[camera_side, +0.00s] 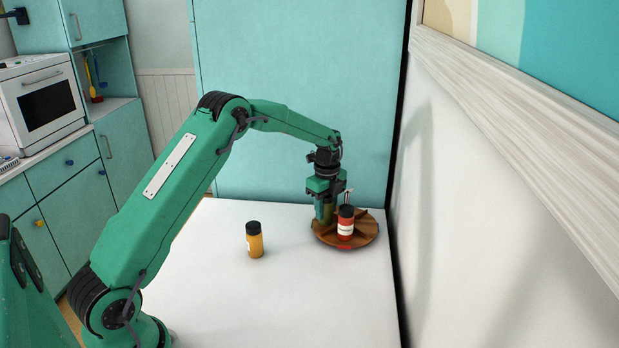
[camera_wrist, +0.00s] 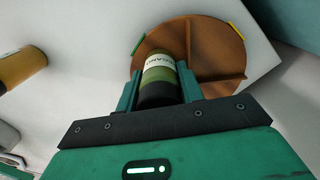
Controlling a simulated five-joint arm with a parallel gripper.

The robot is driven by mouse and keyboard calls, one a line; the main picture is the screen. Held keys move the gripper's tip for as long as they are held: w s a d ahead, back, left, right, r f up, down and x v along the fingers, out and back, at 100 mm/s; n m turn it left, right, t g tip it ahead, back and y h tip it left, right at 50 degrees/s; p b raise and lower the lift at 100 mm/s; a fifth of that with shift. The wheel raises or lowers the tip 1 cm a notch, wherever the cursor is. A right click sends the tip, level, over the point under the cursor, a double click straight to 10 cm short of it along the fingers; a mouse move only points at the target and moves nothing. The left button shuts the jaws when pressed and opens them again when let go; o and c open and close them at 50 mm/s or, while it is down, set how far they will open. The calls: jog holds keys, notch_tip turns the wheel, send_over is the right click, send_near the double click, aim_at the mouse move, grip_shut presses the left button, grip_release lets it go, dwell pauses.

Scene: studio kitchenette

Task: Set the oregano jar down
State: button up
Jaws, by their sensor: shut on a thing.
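The oregano jar (camera_wrist: 160,72), green with a pale label and a dark lid, sits between the two fingers of my gripper (camera_wrist: 159,80) in the wrist view. My gripper (camera_side: 327,198) is shut on it. In the side view the oregano jar (camera_side: 326,212) looks upright at the left part of a round brown divided tray (camera_side: 368,229). The tray also shows in the wrist view (camera_wrist: 216,47), with dividers and coloured rim marks. I cannot tell whether the jar's base touches the tray floor.
A red jar (camera_side: 346,226) with a dark lid stands on the tray, close to my gripper. A yellow-orange jar (camera_side: 254,241) stands on the white table (camera_side: 215,290) to the left, also seen in the wrist view (camera_wrist: 20,66). A wall (camera_side: 460,230) rises close right of the tray.

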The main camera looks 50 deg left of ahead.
jog(key=shift+f, duration=0.1)
jog(key=o, duration=1)
jog(key=shift+o, duration=0.2)
notch_tip(320, 180, up, 11)
jog(key=shift+r, duration=0.65)
